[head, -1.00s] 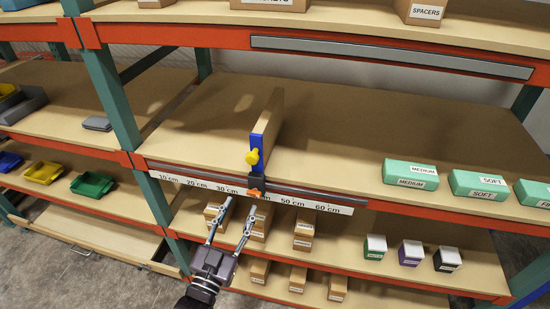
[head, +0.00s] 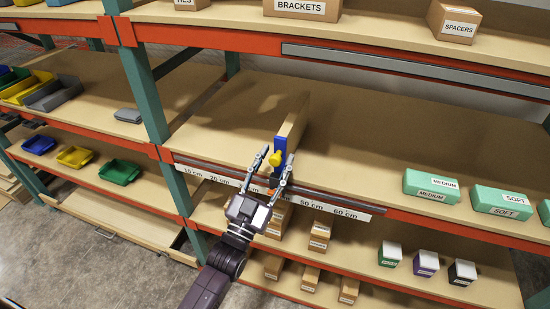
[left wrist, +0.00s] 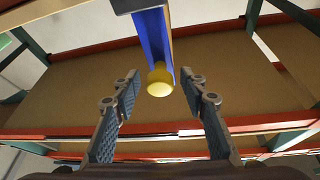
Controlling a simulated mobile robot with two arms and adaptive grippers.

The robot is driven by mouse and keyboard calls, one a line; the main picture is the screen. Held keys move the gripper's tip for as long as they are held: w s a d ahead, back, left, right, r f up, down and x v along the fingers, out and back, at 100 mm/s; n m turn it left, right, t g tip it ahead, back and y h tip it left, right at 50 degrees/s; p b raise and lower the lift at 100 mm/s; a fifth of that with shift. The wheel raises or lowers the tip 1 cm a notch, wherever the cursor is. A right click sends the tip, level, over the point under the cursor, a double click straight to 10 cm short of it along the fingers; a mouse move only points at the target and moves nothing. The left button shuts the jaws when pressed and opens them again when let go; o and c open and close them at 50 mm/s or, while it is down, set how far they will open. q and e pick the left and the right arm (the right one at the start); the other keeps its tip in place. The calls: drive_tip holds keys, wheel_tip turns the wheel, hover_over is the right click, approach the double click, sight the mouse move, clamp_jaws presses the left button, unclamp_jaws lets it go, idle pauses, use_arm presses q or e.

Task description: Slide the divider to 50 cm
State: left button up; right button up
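The divider (head: 292,130) is an upright wooden panel with a blue front edge and a yellow knob (head: 274,160). It stands on the middle shelf at the front rail, between the 30 cm and 50 cm marks of the white scale (head: 338,210). The mark right under it is hidden by my gripper. My left gripper (head: 277,153) is open in front of the divider, with a finger on each side of the knob. In the left wrist view the knob (left wrist: 160,80) shows between the open fingertips, with visible gaps on both sides. My right gripper is not in view.
Green boxes (head: 431,186) stand on the same shelf, well to the right of the divider. Small cartons (head: 320,236) stand on the shelf below. A green upright post (head: 145,90) is to the left. The shelf between the divider and the green boxes is clear.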

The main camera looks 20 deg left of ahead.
use_arm(q)
clamp_jaws()
idle(0.3)
